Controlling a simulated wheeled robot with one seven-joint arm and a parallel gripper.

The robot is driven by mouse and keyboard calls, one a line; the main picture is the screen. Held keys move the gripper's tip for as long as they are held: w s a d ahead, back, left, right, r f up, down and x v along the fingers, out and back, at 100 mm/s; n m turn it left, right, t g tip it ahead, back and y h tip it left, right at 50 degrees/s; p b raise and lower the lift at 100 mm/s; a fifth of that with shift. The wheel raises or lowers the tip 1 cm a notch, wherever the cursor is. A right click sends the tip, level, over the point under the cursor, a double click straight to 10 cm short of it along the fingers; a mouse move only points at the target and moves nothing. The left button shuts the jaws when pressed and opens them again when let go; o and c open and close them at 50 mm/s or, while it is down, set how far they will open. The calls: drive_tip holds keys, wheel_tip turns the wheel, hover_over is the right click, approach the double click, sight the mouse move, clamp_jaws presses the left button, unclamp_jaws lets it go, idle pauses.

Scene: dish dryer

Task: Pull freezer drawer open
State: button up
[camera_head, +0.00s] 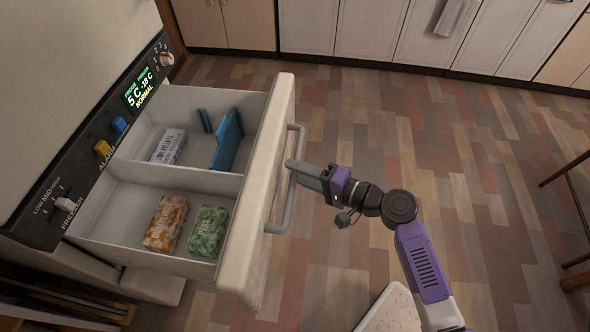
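The freezer drawer (262,212) is pulled out from the white freezer, and its inside shows from above. A grey bar handle (287,210) runs along its outer front. My gripper (296,166) is at the handle, with its grey fingers reaching toward the drawer front near the upper half of the bar. The fingers overlap the handle in this view. I cannot tell whether they are closed around it. The drawer has two compartments. The front one holds an orange pack (167,222) and a green pack (208,231). The back one holds a white labelled pack (168,146) and blue pieces (227,140).
The freezer's control panel (95,150) with a lit display is at the left. White cabinets (365,35) line the back. The wood floor (370,130) right of the drawer is mostly clear. Dark furniture legs (568,168) stand at the right edge.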

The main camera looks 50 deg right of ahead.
drive_tip(key=v, duration=0.6)
drive_tip(key=shift+s, duration=0.35)
drive_tip(key=shift+d, duration=0.1)
